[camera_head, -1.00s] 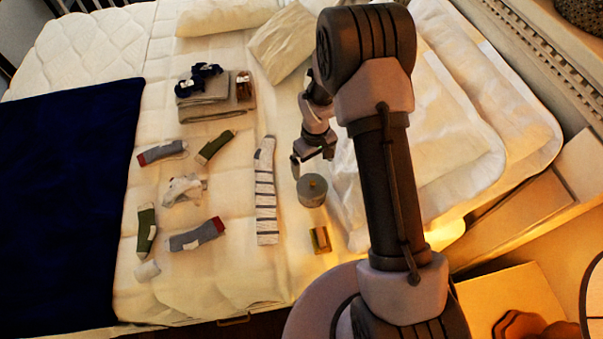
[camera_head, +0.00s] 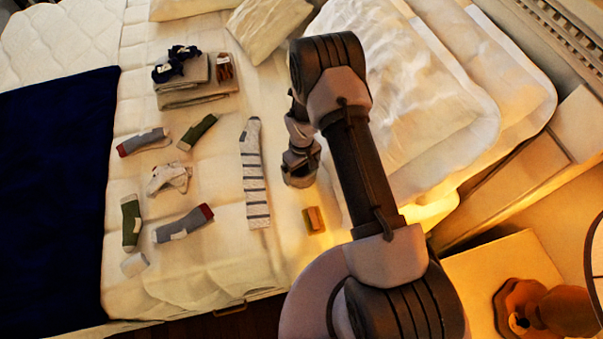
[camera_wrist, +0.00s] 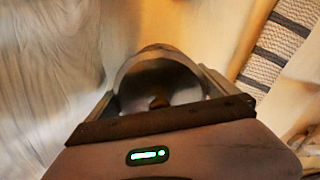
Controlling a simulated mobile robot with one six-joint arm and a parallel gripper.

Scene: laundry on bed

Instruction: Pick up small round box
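The small round box (camera_wrist: 160,82) is grey with a small brown knob on its lid. In the wrist view it sits between the two fingers of my gripper (camera_wrist: 160,95), with its knob near the palm. The fingers stand apart on either side of it, and I cannot tell whether they touch its wall. In the head view my gripper (camera_head: 299,178) is low over the bed at the box's place, right of the long striped sock (camera_head: 255,180), and largely hides the box.
A small brown box (camera_head: 314,220) lies just in front of my gripper. Several socks lie to the left, near folded grey cloth (camera_head: 200,90). Pillows (camera_head: 410,100) lie to the right. A nightstand (camera_head: 480,270) stands at the lower right.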

